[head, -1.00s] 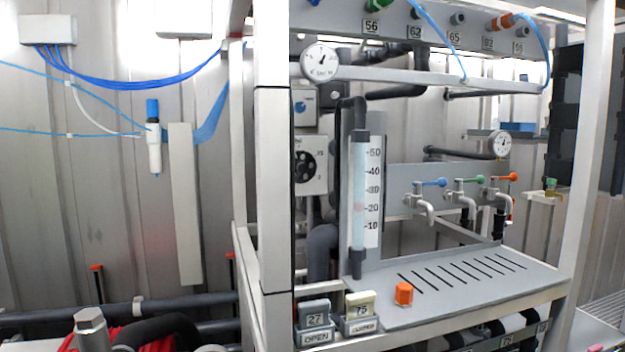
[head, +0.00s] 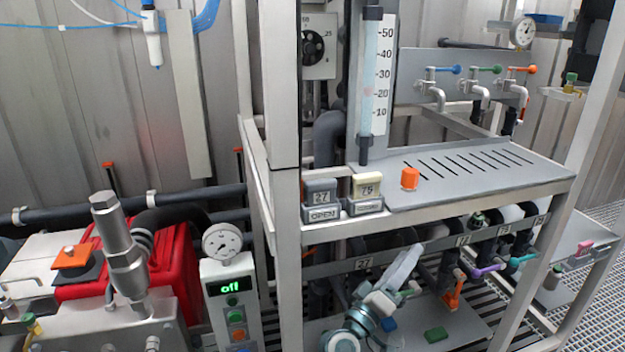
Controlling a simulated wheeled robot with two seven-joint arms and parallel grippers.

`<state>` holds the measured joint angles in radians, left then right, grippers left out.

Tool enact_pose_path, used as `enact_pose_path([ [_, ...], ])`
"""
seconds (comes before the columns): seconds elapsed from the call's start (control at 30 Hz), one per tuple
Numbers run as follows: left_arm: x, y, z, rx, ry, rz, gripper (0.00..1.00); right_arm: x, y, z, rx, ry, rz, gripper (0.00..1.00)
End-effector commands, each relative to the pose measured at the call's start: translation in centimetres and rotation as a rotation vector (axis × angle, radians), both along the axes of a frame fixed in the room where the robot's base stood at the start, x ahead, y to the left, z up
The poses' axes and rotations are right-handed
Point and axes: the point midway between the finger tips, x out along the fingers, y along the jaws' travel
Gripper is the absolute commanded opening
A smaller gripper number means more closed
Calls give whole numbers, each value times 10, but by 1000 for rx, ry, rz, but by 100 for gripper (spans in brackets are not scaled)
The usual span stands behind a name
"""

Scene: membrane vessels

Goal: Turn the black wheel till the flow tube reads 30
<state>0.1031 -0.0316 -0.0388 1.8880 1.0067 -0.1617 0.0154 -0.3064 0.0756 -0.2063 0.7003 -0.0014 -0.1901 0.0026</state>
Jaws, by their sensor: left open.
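The black wheel (head: 313,47) sits on a pale panel behind the rack's front post, left of the flow tube. The flow tube (head: 368,110) stands upright beside a white scale (head: 381,75) marked 10 to 50. A faint pinkish float (head: 368,92) shows in it at about the 20 mark. My left gripper (head: 411,270) is below the slotted shelf, in front of the lower pipes, well below and to the right of the wheel. It is open, and I see nothing in it. My right gripper is not in view.
Lower valves, such as an orange-handled one (head: 453,292), stand near my left gripper.

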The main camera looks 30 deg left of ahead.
Motion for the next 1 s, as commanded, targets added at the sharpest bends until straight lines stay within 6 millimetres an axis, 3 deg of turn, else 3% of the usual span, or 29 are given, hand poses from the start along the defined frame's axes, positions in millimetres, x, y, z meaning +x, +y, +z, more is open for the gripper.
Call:
enact_pose_path([
  [0.03, -6, 6, 45, -57, -82, -3, 41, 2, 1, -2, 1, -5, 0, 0],
  [0.2, -29, 39, 167, -301, -324, -2, 41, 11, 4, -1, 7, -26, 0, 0],
  [0.3, -40, 71, 224, -498, -452, 11, 41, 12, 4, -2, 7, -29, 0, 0],
  [0.4, -43, 105, 261, -703, -543, 28, 41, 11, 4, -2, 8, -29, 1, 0],
  [0.6, -39, 164, 308, -1134, -647, 38, 41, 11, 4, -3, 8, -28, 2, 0],
  [0.7, -32, 184, 320, -1341, -657, 27, 41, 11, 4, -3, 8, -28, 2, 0],
  [0.83, -21, 195, 328, -1548, -635, 8, 41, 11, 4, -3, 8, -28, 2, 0],
  [1.0, -11, 197, 332, -1687, -599, -10, 41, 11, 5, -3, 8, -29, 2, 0],
])
